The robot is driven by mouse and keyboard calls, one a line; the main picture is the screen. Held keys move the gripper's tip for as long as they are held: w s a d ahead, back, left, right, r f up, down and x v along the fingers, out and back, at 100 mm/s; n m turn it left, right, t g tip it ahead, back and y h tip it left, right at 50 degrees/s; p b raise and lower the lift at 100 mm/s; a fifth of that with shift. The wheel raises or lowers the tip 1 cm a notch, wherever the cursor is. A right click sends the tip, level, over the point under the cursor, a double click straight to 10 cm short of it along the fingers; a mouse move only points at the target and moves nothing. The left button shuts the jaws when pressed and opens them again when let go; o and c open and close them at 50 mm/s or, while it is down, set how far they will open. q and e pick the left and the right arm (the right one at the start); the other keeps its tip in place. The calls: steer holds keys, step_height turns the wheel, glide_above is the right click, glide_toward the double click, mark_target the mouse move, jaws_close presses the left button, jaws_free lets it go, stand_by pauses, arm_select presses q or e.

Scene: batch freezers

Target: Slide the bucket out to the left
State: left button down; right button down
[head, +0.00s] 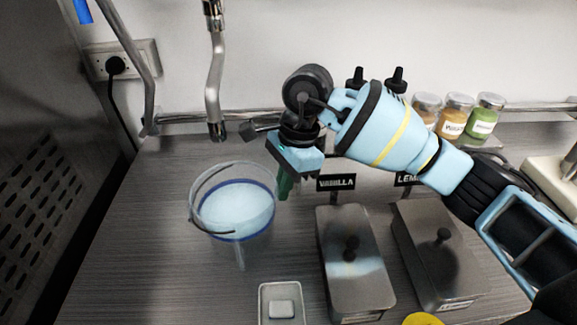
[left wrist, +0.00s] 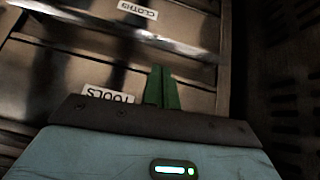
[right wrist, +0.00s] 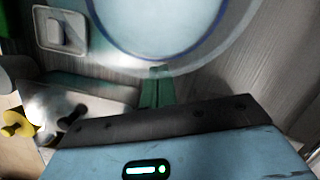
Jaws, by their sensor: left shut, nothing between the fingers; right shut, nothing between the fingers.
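The bucket (head: 238,215) stands upright on the grey counter in the head view, left of the metal containers. It is clear with a blue rim, pale contents and a thin handle over its left side. My right gripper (head: 284,188) is shut and empty, just right of the bucket, fingers pointing down. In the right wrist view the bucket (right wrist: 170,30) fills the top, and the shut green fingers (right wrist: 158,88) are close to its rim; I cannot tell if they touch. My left gripper (left wrist: 161,88) is shut and empty, away from the bucket, facing labelled drawers.
Two lidded metal containers (head: 352,262) labelled vanilla and lemon stand right of the bucket. A small white dish (head: 282,303) sits in front. A tap (head: 214,90) hangs behind. Counter left of the bucket is clear up to a dark perforated panel (head: 45,170).

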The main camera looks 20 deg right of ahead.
steer(key=shift+x, duration=1.15)
steer(key=a, duration=0.2)
steer(key=s+a, duration=0.1)
steer(key=a, duration=0.3)
steer(key=shift+s+a, duration=0.3)
steer(key=shift+d, duration=0.1)
